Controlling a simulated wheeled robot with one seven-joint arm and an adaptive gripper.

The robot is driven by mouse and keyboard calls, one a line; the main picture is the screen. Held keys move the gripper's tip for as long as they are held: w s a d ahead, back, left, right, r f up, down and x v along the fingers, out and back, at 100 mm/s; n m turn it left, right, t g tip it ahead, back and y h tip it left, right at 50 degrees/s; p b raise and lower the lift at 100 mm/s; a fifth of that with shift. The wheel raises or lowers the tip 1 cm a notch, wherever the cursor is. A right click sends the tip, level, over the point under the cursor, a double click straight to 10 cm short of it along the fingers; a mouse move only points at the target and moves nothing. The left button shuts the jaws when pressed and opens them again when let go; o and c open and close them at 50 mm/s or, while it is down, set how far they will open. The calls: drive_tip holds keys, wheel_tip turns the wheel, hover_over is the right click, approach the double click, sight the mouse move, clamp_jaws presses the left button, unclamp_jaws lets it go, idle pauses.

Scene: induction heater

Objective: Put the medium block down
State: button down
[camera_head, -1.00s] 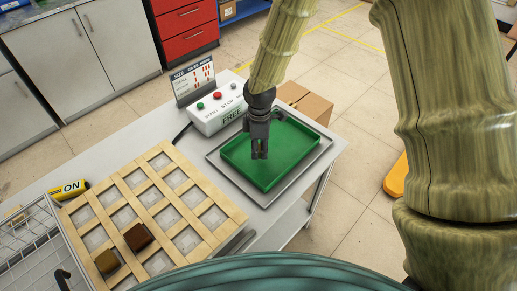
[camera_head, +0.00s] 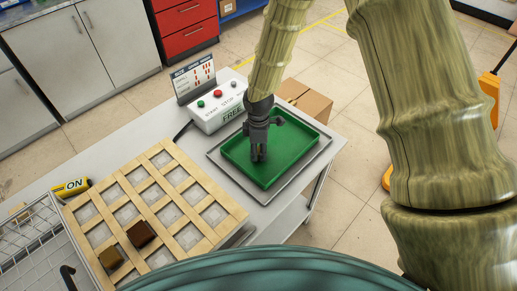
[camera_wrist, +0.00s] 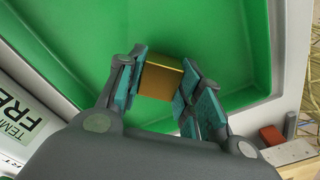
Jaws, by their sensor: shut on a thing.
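My gripper (camera_head: 259,156) is over the green tray (camera_head: 236,153), pointing down. In the wrist view, its teal-padded fingers (camera_wrist: 160,88) are shut on a gold-coloured block (camera_wrist: 161,72), which I take to be the medium block. The block is between the pads with the green tray floor behind it. I cannot tell whether it touches the floor. In the head view the fingers hide the block.
A control box (camera_head: 217,106) with buttons and "FREE" stands behind the tray. A wire basket (camera_head: 30,240) is at the left.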

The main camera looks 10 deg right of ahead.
sight(259, 150)
drive_tip(key=c, duration=1)
unclamp_jaws()
drive_tip(key=shift+o, duration=0.2)
wheel_tip(259, 150, up, 12)
drive_tip(key=b, duration=0.2)
drive_tip(key=shift+r, duration=0.1)
